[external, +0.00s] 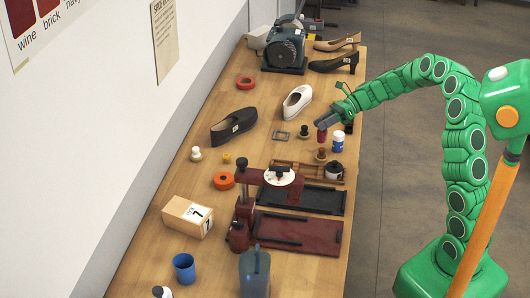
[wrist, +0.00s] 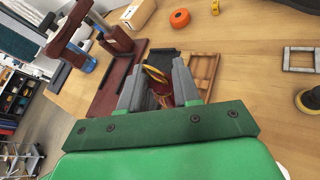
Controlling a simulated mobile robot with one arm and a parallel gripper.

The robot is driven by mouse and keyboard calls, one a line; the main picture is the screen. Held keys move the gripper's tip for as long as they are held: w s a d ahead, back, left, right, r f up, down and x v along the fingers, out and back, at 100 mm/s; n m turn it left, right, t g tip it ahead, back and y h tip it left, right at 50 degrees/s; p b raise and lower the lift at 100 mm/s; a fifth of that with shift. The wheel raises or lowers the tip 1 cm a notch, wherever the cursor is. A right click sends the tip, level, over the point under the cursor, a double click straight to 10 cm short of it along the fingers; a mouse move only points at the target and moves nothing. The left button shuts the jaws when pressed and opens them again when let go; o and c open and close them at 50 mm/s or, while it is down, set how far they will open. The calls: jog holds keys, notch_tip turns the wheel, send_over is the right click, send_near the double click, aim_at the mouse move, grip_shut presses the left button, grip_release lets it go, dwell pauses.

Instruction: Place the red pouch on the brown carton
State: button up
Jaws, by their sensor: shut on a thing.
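My gripper (external: 328,119) is shut on a small dark red thing, which I take to be the red pouch (external: 321,136), and holds it above the right side of the table. In the wrist view, the pouch (wrist: 163,96) shows reddish between the two grey fingers of my gripper (wrist: 159,68), with a yellow rim at its top; the fingers hide much of it. The brown carton (external: 187,216) stands on the left part of the table, with a white label reading 7. It also shows at the top of the wrist view (wrist: 138,13).
A dark red press (external: 241,215) stands between gripper and carton, with trays (external: 300,234) beside it. A blue cup (external: 184,268), an orange roll (external: 223,181) and a blue pitcher (external: 254,270) are near. Shoes lie farther back.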

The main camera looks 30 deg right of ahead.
jog(key=shift+n, duration=0.3)
jog(key=w+a, duration=0.1)
jog(key=a, duration=0.2)
jog(key=w+a, duration=0.2)
jog(key=a, duration=0.2)
jog(key=w+a, duration=0.2)
jog(key=a, duration=0.2)
jog(key=shift+a+f, duration=0.1)
jog(key=shift+a, duration=0.15)
jog(key=a+r+n+g, duration=0.1)
jog(key=a+r+n, duration=0.15)
jog(key=a, duration=2.75)
jog(key=g, duration=0.1)
send_over(188, 209)
jog(key=shift+f, duration=4)
jog(key=o, duration=1)
jog(key=shift+f, duration=0.15)
